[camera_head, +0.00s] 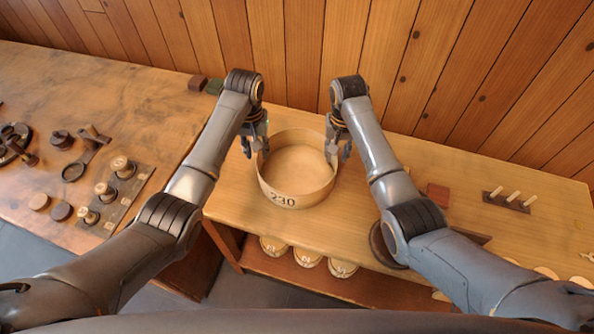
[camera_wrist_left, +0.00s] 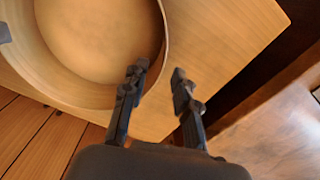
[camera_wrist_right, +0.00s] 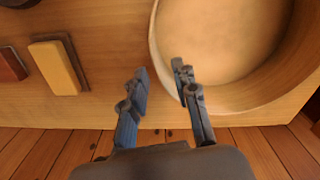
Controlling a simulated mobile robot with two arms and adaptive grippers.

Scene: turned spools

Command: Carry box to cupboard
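The box is a round, open, pale wooden tub (camera_head: 283,199) marked 230, standing upright on a wooden bench top and looking empty inside. It also shows in the left wrist view (camera_wrist_left: 165,30) and the right wrist view (camera_wrist_right: 240,97). My left gripper (camera_head: 256,151) is open at the tub's left rim, one finger over the inside and one outside. My right gripper (camera_head: 338,158) is open at the right rim, its fingers likewise on either side of the wall. Whether any finger touches the wall I cannot tell. I cannot make out a cupboard for certain.
A lower shelf (camera_head: 325,286) under the bench holds several round numbered pieces. A red block (camera_head: 438,195) and a peg rack (camera_head: 507,200) are to the right. A second bench (camera_head: 120,95) with tools and stamps is at left. A plank wall (camera_head: 440,70) closes the back.

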